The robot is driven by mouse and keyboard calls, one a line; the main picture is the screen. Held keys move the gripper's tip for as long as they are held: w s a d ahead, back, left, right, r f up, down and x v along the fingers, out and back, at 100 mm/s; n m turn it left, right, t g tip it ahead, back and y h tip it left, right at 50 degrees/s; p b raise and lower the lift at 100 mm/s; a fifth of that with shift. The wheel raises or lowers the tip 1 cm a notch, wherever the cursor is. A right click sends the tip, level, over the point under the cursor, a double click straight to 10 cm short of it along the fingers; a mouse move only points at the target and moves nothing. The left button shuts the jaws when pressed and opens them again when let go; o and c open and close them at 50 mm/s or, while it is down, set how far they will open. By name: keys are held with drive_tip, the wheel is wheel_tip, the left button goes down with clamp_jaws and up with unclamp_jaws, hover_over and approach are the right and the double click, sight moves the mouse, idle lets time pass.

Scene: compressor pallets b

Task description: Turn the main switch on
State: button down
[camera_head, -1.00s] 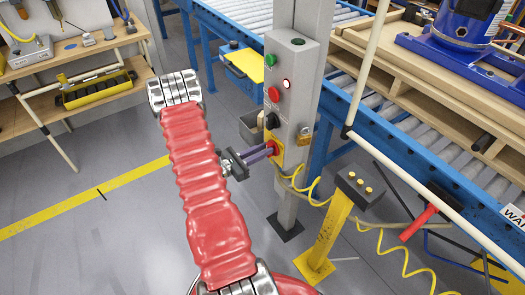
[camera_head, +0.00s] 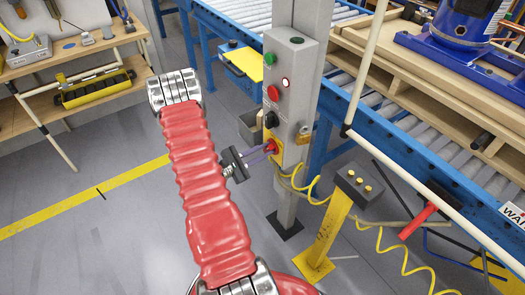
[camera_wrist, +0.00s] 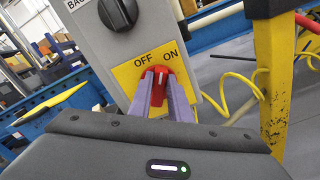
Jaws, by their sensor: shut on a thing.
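The main switch is a red rotary knob (camera_wrist: 161,88) on a yellow plate (camera_wrist: 128,75) marked OFF at left and ON at right, low on a grey control box (camera_head: 290,85). My gripper (camera_wrist: 160,82) is shut on the red knob, with one purple finger on each side of it. In the wrist view the knob sits below and between the two words; its exact setting is hard to tell. In the head view my gripper (camera_head: 268,148) reaches the red knob (camera_head: 273,146) from the left, and the fingers partly hide the yellow plate.
A black rotary knob (camera_head: 271,119) sits above the red switch, and a brass padlock (camera_head: 304,134) hangs at the box's right side. A yellow post (camera_head: 328,235) with a button box, coiled yellow hose and a blue roller conveyor (camera_head: 408,150) stand to the right.

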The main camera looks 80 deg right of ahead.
drive_tip(key=m, duration=0.3)
drive_tip(key=shift+s+a+f+m, duration=0.15)
drive_tip(key=shift+f+m, duration=0.05)
drive_tip(key=shift+m, duration=0.2)
drive_tip(key=shift+s+a+f+m, duration=0.1)
drive_tip(key=shift+f+m, duration=0.05)
drive_tip(key=shift+m, duration=0.8)
drive_tip(key=shift+s+f+m, duration=0.1)
drive_tip(key=shift+f+m, duration=0.05)
drive_tip(key=shift+m, duration=0.8)
drive_tip(key=c, duration=1.6)
unclamp_jaws()
drive_tip(key=shift+c, duration=0.2)
drive_tip(key=shift+w, duration=0.1)
drive_tip(key=v, duration=1.3)
drive_tip(key=shift+w+a, duration=0.3)
